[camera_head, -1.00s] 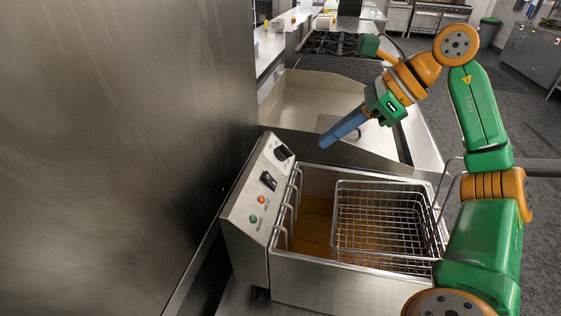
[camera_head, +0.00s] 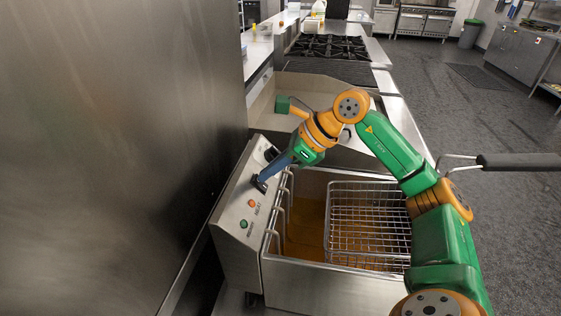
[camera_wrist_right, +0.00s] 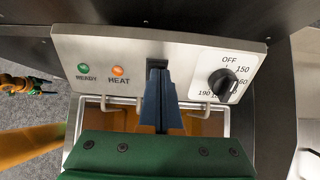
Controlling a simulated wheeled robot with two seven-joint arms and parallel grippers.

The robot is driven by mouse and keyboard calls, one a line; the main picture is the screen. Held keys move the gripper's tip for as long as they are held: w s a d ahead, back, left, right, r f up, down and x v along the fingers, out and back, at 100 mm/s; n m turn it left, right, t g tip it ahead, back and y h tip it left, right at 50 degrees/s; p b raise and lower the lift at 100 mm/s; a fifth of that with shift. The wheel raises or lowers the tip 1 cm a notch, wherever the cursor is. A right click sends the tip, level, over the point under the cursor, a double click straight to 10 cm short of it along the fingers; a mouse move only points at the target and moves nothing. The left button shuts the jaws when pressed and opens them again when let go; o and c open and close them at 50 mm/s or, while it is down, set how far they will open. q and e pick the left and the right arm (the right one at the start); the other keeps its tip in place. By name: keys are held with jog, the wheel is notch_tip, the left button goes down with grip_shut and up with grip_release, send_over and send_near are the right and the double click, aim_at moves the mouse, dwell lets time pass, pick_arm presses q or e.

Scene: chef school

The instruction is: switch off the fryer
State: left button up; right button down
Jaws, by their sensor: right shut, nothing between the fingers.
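The fryer (camera_head: 300,282) is a steel box with a sloped control panel (camera_head: 229,213) on its left side. The panel has a green READY light (camera_wrist_right: 83,69), an orange HEAT light (camera_wrist_right: 119,71) and a black dial (camera_wrist_right: 224,83) marked OFF and temperatures. A black rocker switch (camera_head: 259,182) sits between the lights and the dial. My right gripper (camera_head: 262,180) is shut and empty, its blue fingertips at the switch. In the right wrist view the fingers (camera_wrist_right: 157,66) cover most of the switch, so its position and exact contact are hidden.
A wire basket (camera_head: 368,222) stands in the oil, its dark handle (camera_head: 518,161) reaching right. A steel wall (camera_head: 110,150) closes off the left side. A gas stove (camera_head: 328,47) stands further back. Open floor (camera_head: 485,130) lies to the right.

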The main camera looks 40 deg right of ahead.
jog(key=shift+w+a, duration=0.15)
jog(key=shift+f+p, duration=0.1)
jog(key=shift+p, duration=0.2)
jog(key=shift+f, duration=0.15)
jog(key=shift+f+b, duration=0.1)
jog(key=shift+b, duration=0.3)
jog(key=shift+s+d+f+b, duration=0.3)
jog(key=shift+s+d+b, duration=0.1)
jog(key=shift+b, duration=0.2)
jog(key=shift+r, duration=0.1)
jog(key=shift+r, duration=0.1)
